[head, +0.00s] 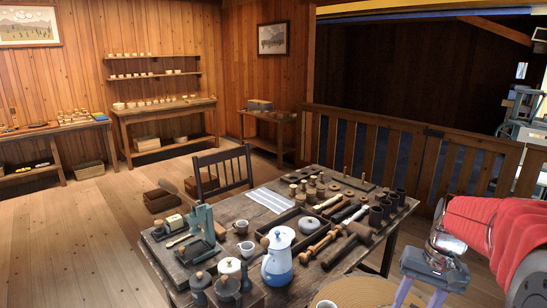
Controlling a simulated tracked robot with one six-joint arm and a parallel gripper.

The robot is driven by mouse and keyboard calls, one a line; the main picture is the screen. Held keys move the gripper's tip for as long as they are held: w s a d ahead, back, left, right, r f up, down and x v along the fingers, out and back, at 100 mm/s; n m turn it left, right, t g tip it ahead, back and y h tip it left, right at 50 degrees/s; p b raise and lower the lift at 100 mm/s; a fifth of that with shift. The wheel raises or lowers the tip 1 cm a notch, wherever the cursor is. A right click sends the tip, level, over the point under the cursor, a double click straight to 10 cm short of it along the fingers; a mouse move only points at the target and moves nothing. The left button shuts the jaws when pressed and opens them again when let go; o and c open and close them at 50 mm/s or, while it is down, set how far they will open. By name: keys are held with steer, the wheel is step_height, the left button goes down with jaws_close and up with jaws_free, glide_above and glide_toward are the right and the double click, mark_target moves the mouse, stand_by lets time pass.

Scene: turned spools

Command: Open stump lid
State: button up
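A broad round tan surface (365,288) with fine ring-like lines shows at the bottom edge, in front of the table.
A crowded wooden table (240,210) stands behind, with a blue-and-white pot (278,262), mallets, spools and dark cups. A pale cup (326,304) shows at the bottom edge. A chair (222,172) stands behind the table. The floor (85,235) at left is clear.

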steer(key=s+a+r+n+t, duration=0.2)
steer(key=s+a+r, duration=0.1)
steer(key=s+a, duration=0.4)
steer(key=s+a+r+n+t+h, duration=0.1)
steer(key=s+a+r+n+t, duration=0.1)
steer(key=s+a, duration=0.5)
steer(key=shift+s+a+r+n+t+h, duration=0.3)
steer(key=shift+a+r+n+t, duration=0.15)
steer(key=shift+a+t, duration=0.35)
steer(key=shift+c, duration=0.6)
